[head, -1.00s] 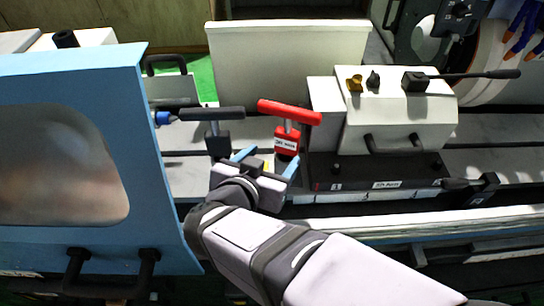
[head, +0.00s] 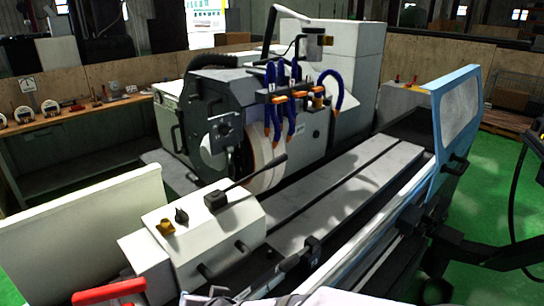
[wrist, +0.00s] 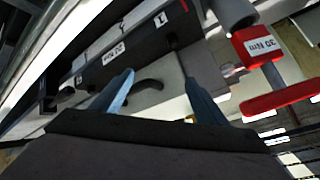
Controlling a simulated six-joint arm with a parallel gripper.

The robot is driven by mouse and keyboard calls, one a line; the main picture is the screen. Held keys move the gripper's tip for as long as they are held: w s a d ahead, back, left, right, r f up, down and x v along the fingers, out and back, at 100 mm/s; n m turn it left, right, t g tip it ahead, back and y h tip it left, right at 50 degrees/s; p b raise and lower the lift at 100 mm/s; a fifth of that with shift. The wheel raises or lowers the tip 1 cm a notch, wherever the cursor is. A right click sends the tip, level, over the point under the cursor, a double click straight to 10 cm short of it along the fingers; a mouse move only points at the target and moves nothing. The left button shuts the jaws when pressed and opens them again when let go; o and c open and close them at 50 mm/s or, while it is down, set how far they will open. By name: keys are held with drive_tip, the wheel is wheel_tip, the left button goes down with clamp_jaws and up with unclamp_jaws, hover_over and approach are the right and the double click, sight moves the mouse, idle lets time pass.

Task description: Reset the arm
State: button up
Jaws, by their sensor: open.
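My gripper (wrist: 157,80) shows in the wrist view with its two blue fingers apart and nothing between them. The red T-handled tool (wrist: 262,47), with a white label, is at the right of the wrist view, beside and apart from the fingers. Its red handle (head: 110,291) shows at the bottom left of the head view. Part of my arm (head: 330,298) shows at the bottom edge of the head view, and the fingers cannot be made out there.
A white headstock (head: 205,235) with knobs and a black lever stands near the red handle. Behind it are the grinding wheel (head: 265,165) and blue hoses (head: 336,92). The long grey machine table (head: 340,195) looks clear. A blue door (head: 456,125) stands at the right.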

drive_tip(key=s+d+f+g+h+b, duration=0.1)
drive_tip(key=s+d+f, duration=0.3)
drive_tip(key=d, duration=0.6)
drive_tip(key=s+d+f+g+h+b, duration=0.2)
drive_tip(key=s+d+f+g, duration=0.2)
drive_tip(key=d, duration=0.6)
drive_tip(key=s+d+f+g+h+b, duration=0.1)
drive_tip(key=s+d+f+g, duration=0.2)
drive_tip(key=d, duration=0.7)
drive_tip(key=shift+s+d+f+h+b, duration=0.15)
drive_tip(key=shift+s+f+h+b, duration=0.25)
drive_tip(key=shift+s+f, duration=0.25)
